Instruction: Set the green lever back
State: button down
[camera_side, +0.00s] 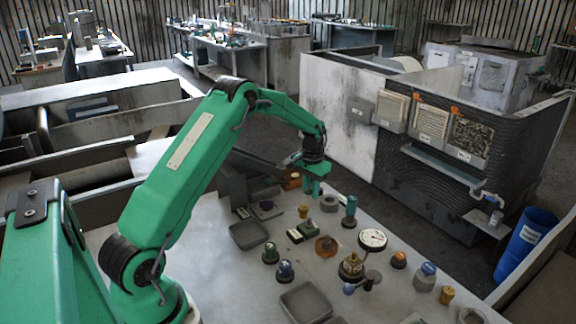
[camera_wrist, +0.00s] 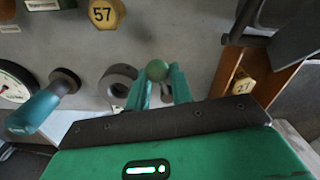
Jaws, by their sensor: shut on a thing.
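The green lever shows in the wrist view as a round green knob (camera_wrist: 157,70) between the tips of my gripper (camera_wrist: 158,80). My gripper is shut on it, with one teal finger on each side. The lever's lower part and pivot are hidden by the fingers and the gripper body. In the side view my gripper (camera_side: 315,188) points down at the far edge of the grey table. I cannot make out the lever there.
A grey ring (camera_wrist: 118,83) and a teal-handled part (camera_wrist: 40,108) stand left of my gripper. A wooden block with a tag marked 27 (camera_wrist: 244,84) is close on the right. A dial gauge (camera_side: 372,239) and several knobs stand nearby on the table (camera_side: 225,285).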

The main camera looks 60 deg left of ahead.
jog(key=shift+w+d+n, duration=0.1)
jog(key=shift+d+n, duration=0.2)
jog(key=shift+n, duration=0.4)
jog(key=c, duration=1.3)
grip_release()
jog(key=shift+o, duration=0.2)
jog(key=shift+d, duration=0.1)
jog(key=shift+m, duration=0.3)
